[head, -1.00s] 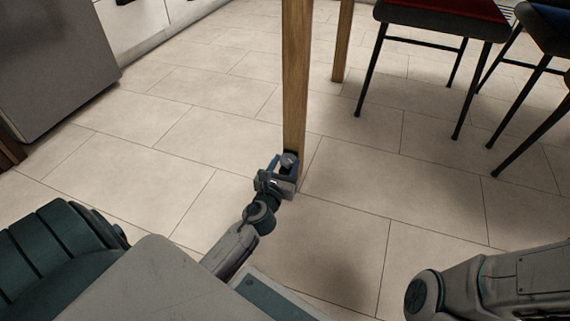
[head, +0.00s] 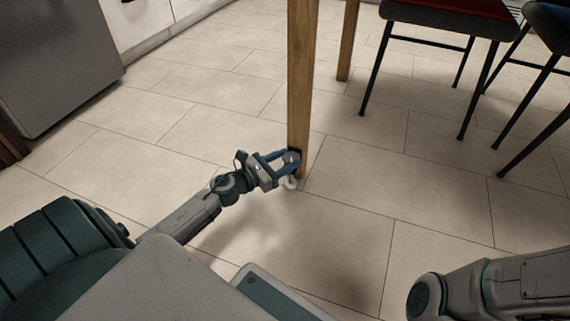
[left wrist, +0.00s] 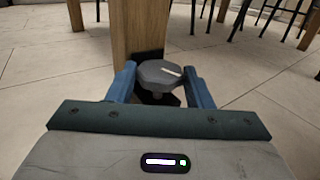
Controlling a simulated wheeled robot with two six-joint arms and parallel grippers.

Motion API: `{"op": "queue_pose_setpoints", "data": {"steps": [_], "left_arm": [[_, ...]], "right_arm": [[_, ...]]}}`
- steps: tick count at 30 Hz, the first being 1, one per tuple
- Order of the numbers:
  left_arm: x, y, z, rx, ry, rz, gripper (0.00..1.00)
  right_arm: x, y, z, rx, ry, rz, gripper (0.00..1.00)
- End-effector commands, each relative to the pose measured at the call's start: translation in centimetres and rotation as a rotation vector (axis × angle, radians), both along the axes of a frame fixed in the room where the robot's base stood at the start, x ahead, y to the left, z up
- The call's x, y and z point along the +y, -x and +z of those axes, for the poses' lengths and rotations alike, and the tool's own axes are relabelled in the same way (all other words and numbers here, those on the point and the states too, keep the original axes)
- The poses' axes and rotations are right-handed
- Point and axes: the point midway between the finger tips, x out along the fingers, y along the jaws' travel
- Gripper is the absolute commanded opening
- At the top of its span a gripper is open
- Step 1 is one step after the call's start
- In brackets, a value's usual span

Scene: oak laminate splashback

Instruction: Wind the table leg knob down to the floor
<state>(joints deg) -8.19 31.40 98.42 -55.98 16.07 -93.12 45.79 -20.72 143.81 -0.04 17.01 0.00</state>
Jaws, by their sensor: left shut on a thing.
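The wooden table leg (head: 299,85) stands upright in the middle of the head view and behind my gripper in the left wrist view (left wrist: 138,28). At its foot is the grey faceted knob (left wrist: 160,74), which has a pale line on its top and a dark bracket behind it. My left gripper (head: 287,160) reaches in from the left, low by the floor. Its two blue fingers lie on either side of the knob in the left wrist view (left wrist: 162,84), shut on it. The knob's lower part is partly in shadow, so its gap to the floor is unclear. My right gripper is out of view.
A second table leg (head: 347,40) stands behind. Chairs with thin black legs (head: 475,90) are at the upper right. A grey appliance (head: 55,65) stands at the upper left. Open tiled floor (head: 190,130) lies around the leg.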

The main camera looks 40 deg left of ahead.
Motion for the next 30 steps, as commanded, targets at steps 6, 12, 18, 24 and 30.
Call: {"op": "queue_pose_setpoints", "data": {"steps": [6,12,18,24,30], "left_arm": [[0.14,-0.15,0.28,-0.005,0.001,-0.041,0.23],[0.13,-0.14,0.36,-0.006,0.001,-0.048,0.23],[0.11,-0.16,0.39,-0.007,0.002,-0.047,0.23],[0.17,-0.16,0.34,-0.006,0.0,-0.045,0.68],[0.31,-0.11,0.26,-0.004,-0.002,-0.042,0.68]], "right_arm": [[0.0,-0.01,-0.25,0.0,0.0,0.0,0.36],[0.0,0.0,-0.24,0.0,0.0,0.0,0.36],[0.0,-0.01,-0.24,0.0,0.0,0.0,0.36],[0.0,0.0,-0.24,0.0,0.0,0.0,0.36],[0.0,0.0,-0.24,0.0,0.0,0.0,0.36]]}}
